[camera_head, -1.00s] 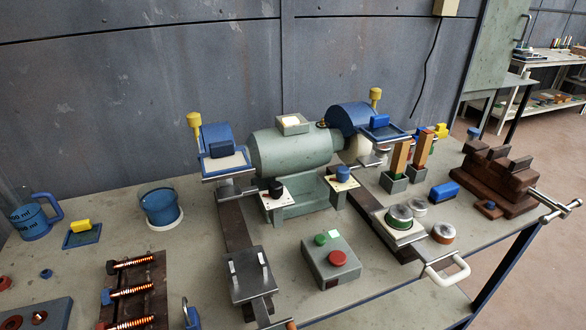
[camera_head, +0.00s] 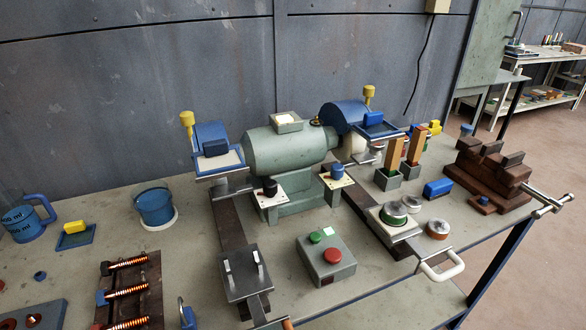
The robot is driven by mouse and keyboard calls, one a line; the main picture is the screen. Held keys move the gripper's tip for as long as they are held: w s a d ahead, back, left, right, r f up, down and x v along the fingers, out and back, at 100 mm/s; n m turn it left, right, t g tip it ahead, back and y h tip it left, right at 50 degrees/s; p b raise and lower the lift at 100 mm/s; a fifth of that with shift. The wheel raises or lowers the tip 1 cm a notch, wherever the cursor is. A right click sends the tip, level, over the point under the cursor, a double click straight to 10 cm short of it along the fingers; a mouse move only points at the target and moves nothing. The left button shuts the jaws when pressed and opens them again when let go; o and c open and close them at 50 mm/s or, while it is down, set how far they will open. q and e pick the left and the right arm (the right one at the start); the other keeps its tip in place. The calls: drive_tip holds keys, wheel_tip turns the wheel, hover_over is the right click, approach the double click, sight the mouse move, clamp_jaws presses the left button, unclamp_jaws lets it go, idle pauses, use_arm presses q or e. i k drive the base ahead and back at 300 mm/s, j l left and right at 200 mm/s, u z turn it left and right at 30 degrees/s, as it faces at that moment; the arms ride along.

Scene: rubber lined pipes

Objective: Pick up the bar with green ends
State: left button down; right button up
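I cannot make out a bar with clearly green ends. Two upright orange-brown bars, a left one (camera_head: 394,154) and a right one (camera_head: 416,147), stand in small grey-green holders right of the bench grinder. Small blue and red parts show around their tops, but they are too small to tell apart, and the bars' lower ends are hidden in the holders. Neither of my grippers shows in the head view.
The grinder (camera_head: 287,151) stands mid-table. A control box (camera_head: 325,262) with green and red buttons is in front. A brown vise (camera_head: 492,178) is at right, a blue container (camera_head: 156,207) and jug (camera_head: 28,219) at left. Bare tabletop shows at front right.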

sight(394, 148)
drive_tip(key=l+z, duration=0.2)
drive_tip(key=z, duration=0.2)
drive_tip(key=i+l+u, duration=0.15)
drive_tip(key=l+u, duration=0.2)
drive_tip(key=l, duration=0.2)
drive_tip(key=i+l+u, duration=0.1)
drive_tip(key=l+u, duration=0.3)
drive_tip(key=l, duration=0.15)
drive_tip(key=l+u, duration=0.35)
drive_tip(key=l, duration=0.2)
